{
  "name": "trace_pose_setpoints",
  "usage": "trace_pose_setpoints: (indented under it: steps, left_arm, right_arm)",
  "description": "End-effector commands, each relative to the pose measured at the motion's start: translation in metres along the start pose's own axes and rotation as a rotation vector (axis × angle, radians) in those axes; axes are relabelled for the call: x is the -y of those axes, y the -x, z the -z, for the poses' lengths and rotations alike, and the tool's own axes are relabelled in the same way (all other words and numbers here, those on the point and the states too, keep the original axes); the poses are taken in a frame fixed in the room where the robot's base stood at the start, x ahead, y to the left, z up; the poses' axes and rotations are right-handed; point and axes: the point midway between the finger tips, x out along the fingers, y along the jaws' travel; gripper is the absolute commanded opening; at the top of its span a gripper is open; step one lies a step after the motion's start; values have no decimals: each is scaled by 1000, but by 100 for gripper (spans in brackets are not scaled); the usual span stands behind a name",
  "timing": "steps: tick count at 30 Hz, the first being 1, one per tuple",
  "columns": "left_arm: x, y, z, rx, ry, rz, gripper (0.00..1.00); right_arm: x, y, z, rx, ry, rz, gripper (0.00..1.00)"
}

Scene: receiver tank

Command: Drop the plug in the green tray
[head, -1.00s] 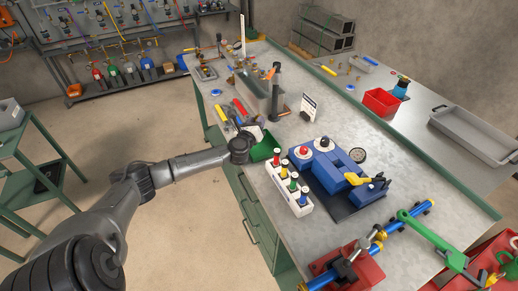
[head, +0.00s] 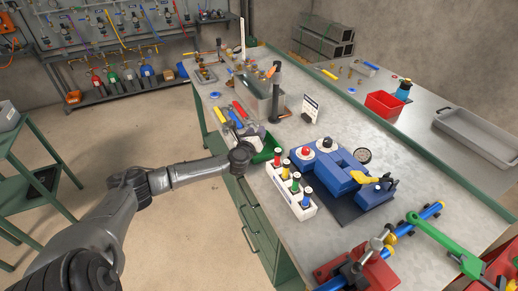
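The green tray (head: 267,152) sits at the near left edge of the long metal workbench, partly covered by my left arm's wrist. My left gripper (head: 254,133) is at the tray's left and far side, over the bench edge. It is small and partly hidden behind its own wrist, so I cannot tell whether its fingers are open or shut. I cannot make out a plug in the gripper, in the tray or on the bench. My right gripper is not in view.
A white block with several coloured knobs (head: 293,192) stands just right of the tray. Behind it is a blue device (head: 342,175) on a dark mat. Screwdriver-like tools (head: 237,112) and a grey bin (head: 266,104) lie beyond the gripper. A red bin (head: 383,104) stands farther right.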

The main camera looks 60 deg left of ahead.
Motion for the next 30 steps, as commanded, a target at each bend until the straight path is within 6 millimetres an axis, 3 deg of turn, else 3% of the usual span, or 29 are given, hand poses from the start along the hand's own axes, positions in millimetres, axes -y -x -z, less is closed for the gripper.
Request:
trace_pose_setpoints:
  steps: [6,17,23,30]
  left_arm:
    - [0,0,0,0,0,0,60]
    - [0,5,1,-3,-2,0,60]
    - [0,28,0,-4,-2,0,60]
    - [0,68,0,-6,0,0,60]
  right_arm:
    - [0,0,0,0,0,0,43]
    - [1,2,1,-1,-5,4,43]
    - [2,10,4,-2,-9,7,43]
    - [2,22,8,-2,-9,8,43]
